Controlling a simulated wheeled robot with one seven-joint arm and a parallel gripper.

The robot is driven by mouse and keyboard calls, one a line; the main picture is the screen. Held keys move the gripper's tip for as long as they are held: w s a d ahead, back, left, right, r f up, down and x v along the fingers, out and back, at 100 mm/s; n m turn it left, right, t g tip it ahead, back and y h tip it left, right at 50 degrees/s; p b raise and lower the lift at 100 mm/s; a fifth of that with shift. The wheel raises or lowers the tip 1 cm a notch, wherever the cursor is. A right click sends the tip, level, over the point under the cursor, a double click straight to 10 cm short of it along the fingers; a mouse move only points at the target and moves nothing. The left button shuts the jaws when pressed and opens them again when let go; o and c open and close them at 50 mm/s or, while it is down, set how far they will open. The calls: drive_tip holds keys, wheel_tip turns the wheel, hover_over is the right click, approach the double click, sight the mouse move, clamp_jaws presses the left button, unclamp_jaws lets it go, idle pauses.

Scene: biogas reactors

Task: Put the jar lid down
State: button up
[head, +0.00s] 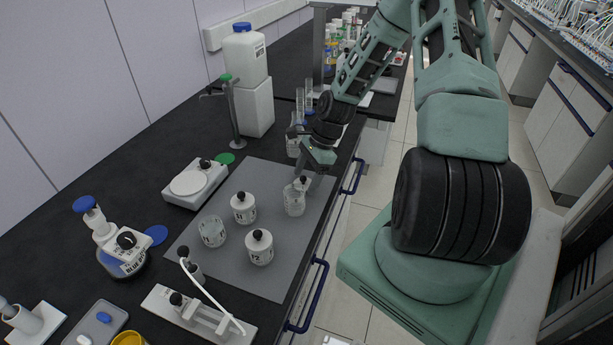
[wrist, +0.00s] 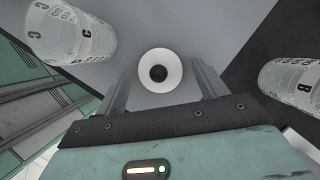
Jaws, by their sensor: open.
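The jar lid is a round white disc with a black knob; it shows between my finger tips in the wrist view (wrist: 159,72) and, partly hidden, behind a clear jar in the head view (head: 303,181). It appears to lie knob up on the grey mat (head: 275,273). My gripper (head: 309,176) is open above it, one finger on each side, with a visible gap to the knob. In the wrist view my gripper (wrist: 160,88) points down at the mat.
A clear jar marked C (wrist: 72,35) stands close to the lid, and one marked B (wrist: 292,82) stands on the other side. Two white knobbed jars (head: 243,207) (head: 259,248) and another clear jar (head: 212,231) are on the mat. A balance (head: 194,183) is left.

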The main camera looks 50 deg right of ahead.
drive_tip(key=b+v, duration=0.1)
drive_tip(key=v, duration=1.1)
drive_tip(key=s+a+r+n+g+h, duration=0.1)
drive_tip(key=a+r+n, duration=0.2)
drive_tip(key=a+n, duration=0.75)
drive_tip(key=s+a+r+n+g+h, duration=0.1)
drive_tip(key=s+a+r+n, duration=0.3)
drive_tip(key=a, duration=1.1)
drive_tip(key=s+a+r+n+h, duration=0.1)
drive_tip(key=s+a+r+n, duration=0.2)
drive_tip(key=s+a+n, duration=1)
drive_tip(key=n, duration=0.2)
drive_tip(key=shift+s+n, duration=0.35)
